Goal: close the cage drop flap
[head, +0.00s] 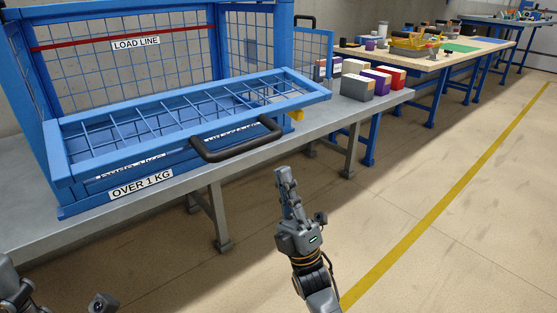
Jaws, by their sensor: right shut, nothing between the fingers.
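The blue cage (60,207) stands on a grey metal bench at the left of the head view. Its drop flap (322,96), a blue frame with wire mesh, lies folded down, nearly flat, across the cage's front. A black handle (240,157) sticks out from the flap's front edge. My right gripper (285,176) is shut and empty. In the picture it is right of and below the handle, apart from it, over the floor. Parts of my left arm show at the bottom left corner, with a dark piece of my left gripper (103,303); its jaws are cut off.
Several boxes (357,86) stand on the grey bench (320,122) right of the cage. Further back a wooden-topped table (470,57) holds a yellow tray (414,45) and small items. The floor at right is clear, crossed by a yellow line (440,207).

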